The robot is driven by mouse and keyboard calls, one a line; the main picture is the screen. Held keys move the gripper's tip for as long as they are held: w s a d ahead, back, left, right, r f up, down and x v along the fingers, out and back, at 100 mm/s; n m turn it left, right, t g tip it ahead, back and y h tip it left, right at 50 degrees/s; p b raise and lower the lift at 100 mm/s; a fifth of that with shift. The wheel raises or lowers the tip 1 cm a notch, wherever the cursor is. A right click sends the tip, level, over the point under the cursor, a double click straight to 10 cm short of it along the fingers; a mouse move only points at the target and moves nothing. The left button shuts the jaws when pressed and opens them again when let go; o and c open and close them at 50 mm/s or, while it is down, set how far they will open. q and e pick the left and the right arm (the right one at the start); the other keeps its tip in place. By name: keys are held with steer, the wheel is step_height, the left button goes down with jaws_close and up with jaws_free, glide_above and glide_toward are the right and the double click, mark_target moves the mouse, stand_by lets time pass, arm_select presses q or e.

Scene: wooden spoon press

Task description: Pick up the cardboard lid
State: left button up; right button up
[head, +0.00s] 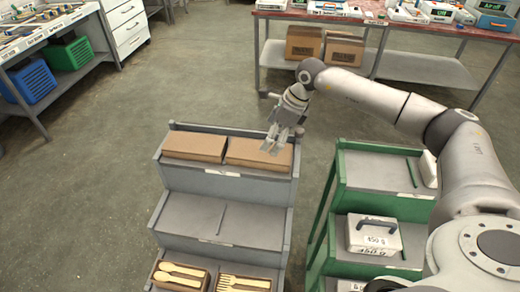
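Two flat brown cardboard pieces that look like lids lie side by side on the top tier of a grey stepped rack, a left one (196,146) and a right one (246,152). My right gripper (274,147) points down over the right end of the right one. Its fingers look spread apart with nothing between them. I cannot tell whether the fingertips touch the cardboard. My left gripper is not in view.
The grey rack's middle tier (190,215) is empty. Its bottom tier holds boxes of wooden spoons (180,274) and forks (243,283). A green rack (345,195) with a 450 g weight (374,236) stands close on the right. Open floor lies behind.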

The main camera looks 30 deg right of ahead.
mark_target(260, 152)
steer(key=shift+x, duration=1.15)
steer(key=shift+w+a+f+p, duration=0.2)
steer(key=shift+a+f+p, duration=0.15)
steer(key=shift+f+p, duration=0.2)
steer(key=x, duration=0.1)
steer(key=p+x, duration=0.1)
steer(key=x, duration=0.1)
steer(key=shift+a+f, duration=0.1)
steer(key=shift+a, duration=0.25)
steer(key=shift+w+a+f, duration=0.1)
steer(key=shift+w+f, duration=0.05)
steer(key=shift+f, duration=0.3)
steer(key=c, duration=0.9)
